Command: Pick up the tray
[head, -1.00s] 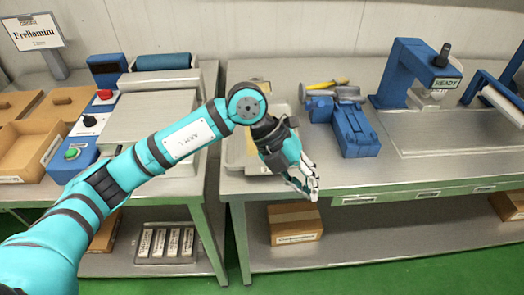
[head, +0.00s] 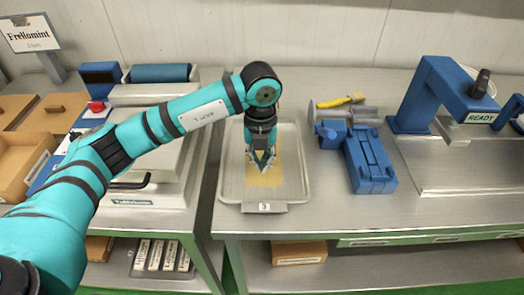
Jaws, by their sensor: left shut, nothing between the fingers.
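The tray (head: 296,185) is a shallow, pale grey, rounded rectangle on the left end of the steel table. A small tag marked with a number sits at its front edge. A yellowish flat patch (head: 265,178) lies on its floor. My left gripper (head: 262,170) points down over the tray's middle, its fingertips close together with nothing held. I cannot tell whether the tips touch the patch. My arm and gripper hide the tray's back part. My right gripper is not in view.
A blue press marked READY (head: 440,95) is further right. A left bench (head: 170,218) holds a machine and brown boxes (head: 22,160), across a narrow gap. Bare steel lies before the tray.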

